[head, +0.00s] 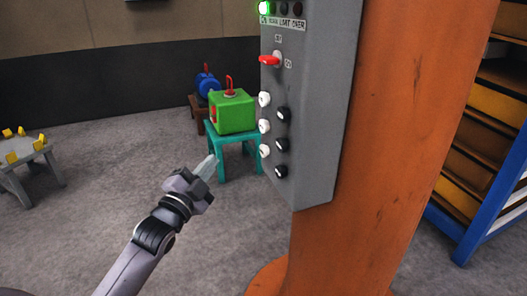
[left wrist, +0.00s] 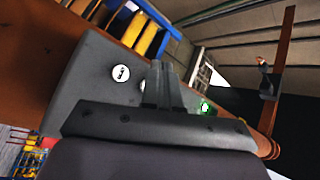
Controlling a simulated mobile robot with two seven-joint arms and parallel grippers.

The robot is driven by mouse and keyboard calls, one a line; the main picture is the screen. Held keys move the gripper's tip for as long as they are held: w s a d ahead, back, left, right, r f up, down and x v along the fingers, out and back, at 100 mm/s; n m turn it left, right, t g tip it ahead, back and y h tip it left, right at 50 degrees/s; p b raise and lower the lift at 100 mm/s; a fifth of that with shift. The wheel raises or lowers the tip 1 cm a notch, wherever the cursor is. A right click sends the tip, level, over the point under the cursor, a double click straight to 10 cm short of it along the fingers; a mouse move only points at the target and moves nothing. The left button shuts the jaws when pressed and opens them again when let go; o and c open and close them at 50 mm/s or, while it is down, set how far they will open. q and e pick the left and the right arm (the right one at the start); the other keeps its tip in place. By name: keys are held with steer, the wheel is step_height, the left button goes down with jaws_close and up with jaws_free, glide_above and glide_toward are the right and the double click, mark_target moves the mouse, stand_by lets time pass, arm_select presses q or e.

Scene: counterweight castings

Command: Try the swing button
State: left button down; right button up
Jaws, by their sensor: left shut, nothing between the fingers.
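A grey control box (head: 312,110) is fixed to a thick orange column (head: 415,110). The button labels are too small to read, so I cannot tell which is swing. My left gripper (head: 209,167) is shut and empty, left of the box and apart from it in the head view. In the left wrist view, its fingers (left wrist: 160,84) partly cover the box; one labelled white button (left wrist: 121,72) shows clear of them. My right gripper is out of view.
A green casting (head: 233,111) with a red loop stands on a teal stool (head: 222,155). A blue casting (head: 207,83) sits behind on a brown stand. A grey table (head: 22,152) with yellow pieces stands left. A blue rack (head: 490,215) is at right.

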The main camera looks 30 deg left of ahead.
mark_target(265, 151)
arm_select(q)
steer(key=shift+w+d, duration=0.1)
steer(key=w+d+b, duration=0.1)
steer(key=w+d, duration=0.4)
steer(key=w, duration=0.1)
steer(key=shift+w+d+b, duration=0.3)
steer(key=shift+b, duration=0.1)
steer(key=shift+d, duration=0.1)
stand_by(1.8)
steer(key=shift+w+d, duration=0.2)
steer(key=shift+w, duration=0.1)
